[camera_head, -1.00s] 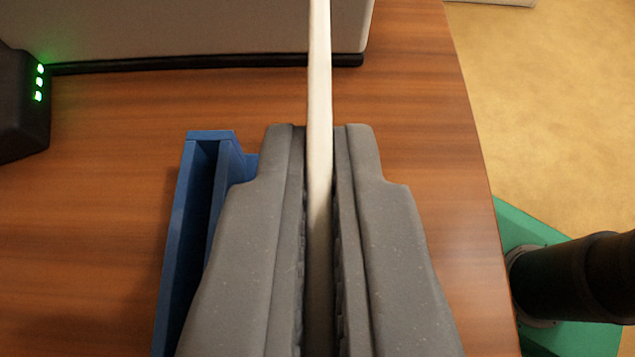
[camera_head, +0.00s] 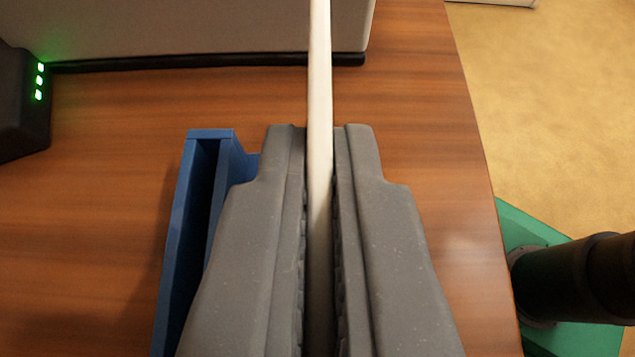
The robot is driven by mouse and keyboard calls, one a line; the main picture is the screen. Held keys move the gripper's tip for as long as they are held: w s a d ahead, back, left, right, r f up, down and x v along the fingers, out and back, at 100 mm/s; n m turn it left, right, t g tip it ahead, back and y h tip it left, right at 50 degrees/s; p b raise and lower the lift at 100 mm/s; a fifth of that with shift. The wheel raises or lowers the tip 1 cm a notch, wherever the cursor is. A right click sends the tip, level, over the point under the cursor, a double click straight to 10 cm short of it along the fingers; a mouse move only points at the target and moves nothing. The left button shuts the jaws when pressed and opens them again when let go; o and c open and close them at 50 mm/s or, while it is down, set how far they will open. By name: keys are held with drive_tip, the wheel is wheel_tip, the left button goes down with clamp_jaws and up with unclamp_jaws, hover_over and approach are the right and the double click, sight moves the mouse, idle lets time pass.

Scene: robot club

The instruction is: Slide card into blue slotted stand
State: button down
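My gripper (camera_head: 320,170) is shut on the white card (camera_head: 319,75), which shows edge-on as a thin strip reaching up past the fingertips. The blue slotted stand (camera_head: 180,240) is on the wooden table, just left of my gripper. A long dark slot shows along its left part. My left finger hides the stand's right part. The card is to the right of the visible slot. I cannot tell how high the card is above the stand, or where its lower edge is.
A light grey panel with a dark base (camera_head: 190,30) stands at the back of the wooden table (camera_head: 90,210). A black box with green lights (camera_head: 20,100) is at the left. The table's right edge is near, with a green base and dark cylinder (camera_head: 575,275) beyond it.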

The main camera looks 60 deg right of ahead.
drive_tip(key=shift+f+p, duration=0.45)
drive_tip(key=shift+f, duration=1.45)
idle(2.0)
drive_tip(key=c, duration=1.1)
unclamp_jaws()
drive_tip(key=shift+c, duration=0.2)
drive_tip(key=shift+r, duration=0.1)
drive_tip(key=shift+r+p, duration=2.35)
drive_tip(key=shift+r, duration=1.05)
